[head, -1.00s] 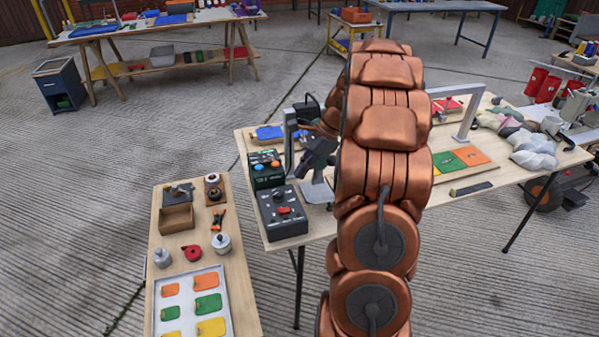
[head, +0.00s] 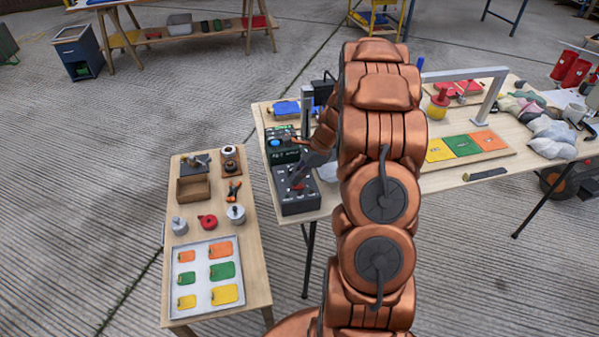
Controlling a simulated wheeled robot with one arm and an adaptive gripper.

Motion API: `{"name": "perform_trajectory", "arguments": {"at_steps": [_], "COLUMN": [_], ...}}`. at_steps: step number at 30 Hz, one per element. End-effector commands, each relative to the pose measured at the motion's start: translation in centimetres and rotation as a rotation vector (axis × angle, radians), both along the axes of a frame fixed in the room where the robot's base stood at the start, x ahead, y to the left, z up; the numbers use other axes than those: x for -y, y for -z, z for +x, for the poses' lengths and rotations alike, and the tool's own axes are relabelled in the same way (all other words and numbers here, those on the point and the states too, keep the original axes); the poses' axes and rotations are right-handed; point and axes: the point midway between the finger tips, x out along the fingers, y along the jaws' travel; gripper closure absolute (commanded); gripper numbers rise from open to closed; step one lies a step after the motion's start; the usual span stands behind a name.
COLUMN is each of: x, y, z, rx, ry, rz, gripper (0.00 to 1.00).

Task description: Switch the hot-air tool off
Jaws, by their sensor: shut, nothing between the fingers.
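A dark control box (head: 297,203) with knobs and a red switch (head: 297,186) sits at the left front corner of the long work table. My gripper (head: 297,182) is shut and empty, its tips pointing down at the red switch. The tips partly cover the switch, so I cannot tell whether they touch it or which way it is set. Behind this box stands a second dark box (head: 285,148) with a blue button and a lit green display. Which box belongs to the hot-air tool is not clear; the tool itself is not clearly visible, and my arm hides the middle of the table.
A low side table at left holds a white tray (head: 208,302) of coloured tags, a brown box (head: 193,188), a red tape roll (head: 207,221) and small metal pots. A grey frame (head: 490,95), coloured panels (head: 468,146) and cloth bags (head: 550,135) lie right of my arm.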

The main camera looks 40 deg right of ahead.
Motion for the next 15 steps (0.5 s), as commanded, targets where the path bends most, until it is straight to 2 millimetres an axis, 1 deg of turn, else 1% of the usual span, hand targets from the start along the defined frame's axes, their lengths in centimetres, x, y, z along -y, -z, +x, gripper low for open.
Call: {"name": "perform_trajectory", "arguments": {"at_steps": [7, 12, 15], "x": [-0.03, -0.51, -0.36], "y": [0.01, 0.36, 0.46], "z": [-0.01, 0.08, 0.09], "rx": [-0.002, -0.029, -0.027], "ry": [-0.001, -0.003, 0.000], "rz": [-0.003, -0.058, -0.054], "gripper": [1.00, 1.00, 1.00]}}
